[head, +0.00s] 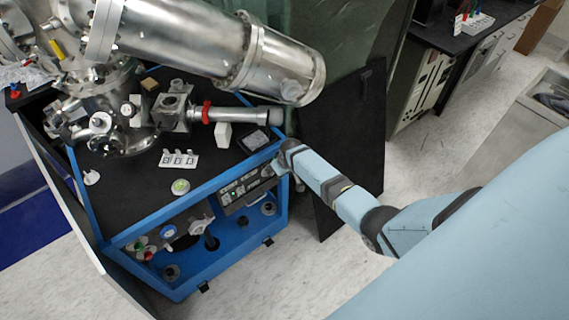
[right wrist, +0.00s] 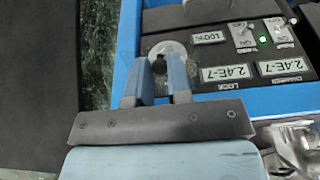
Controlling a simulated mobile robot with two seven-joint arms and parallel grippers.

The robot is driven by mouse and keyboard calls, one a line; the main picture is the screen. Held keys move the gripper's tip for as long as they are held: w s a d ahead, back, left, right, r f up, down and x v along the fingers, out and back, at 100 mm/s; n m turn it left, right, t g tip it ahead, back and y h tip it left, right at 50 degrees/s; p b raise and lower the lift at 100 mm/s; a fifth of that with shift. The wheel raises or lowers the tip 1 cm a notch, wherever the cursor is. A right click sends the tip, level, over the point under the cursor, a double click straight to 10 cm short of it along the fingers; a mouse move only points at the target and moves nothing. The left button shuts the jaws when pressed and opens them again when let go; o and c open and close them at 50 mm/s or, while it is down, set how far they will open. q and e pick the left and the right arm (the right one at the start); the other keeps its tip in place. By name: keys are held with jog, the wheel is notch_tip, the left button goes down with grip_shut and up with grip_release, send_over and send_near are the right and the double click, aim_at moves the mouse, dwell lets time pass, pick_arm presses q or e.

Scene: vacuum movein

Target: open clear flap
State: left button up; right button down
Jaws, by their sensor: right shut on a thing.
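The control panel (head: 245,188) is set in the front of the blue-framed cart. In the right wrist view the panel (right wrist: 215,50) shows printed readouts, small switches and a green light. A round, pale, see-through piece (right wrist: 178,49) at the panel's left end looks like the clear flap. My right gripper (right wrist: 160,72) has its two fingertips over this piece and is shut on it, with a small dark part between the tips. The fingers hide part of it. In the head view my right gripper (head: 281,163) is at the panel's right end. My left gripper is not in view.
Steel vacuum chambers and pipes (head: 215,50) stand on the cart's black top (head: 215,155). A dark upright panel (head: 345,140) stands just right of the cart, close to my right forearm. Valves and knobs sit below the panel. The floor (head: 300,270) in front is clear.

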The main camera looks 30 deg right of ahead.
jog(key=shift+w+r+g+p, duration=0.15)
jog(key=shift+w+r+g, duration=0.25)
jog(key=shift+r+g, duration=0.35)
jog(key=shift+w+r+g+p, duration=0.15)
jog(key=shift+w+r+g, duration=0.25)
jog(key=shift+g, duration=0.55)
jog(key=c, duration=1.1)
grip_release()
jog(key=shift+o, duration=0.2)
notch_tip(320, 180, up, 8)
jog(key=p, duration=0.1)
jog(key=shift+f, duration=0.25)
jog(key=shift+w, duration=0.1)
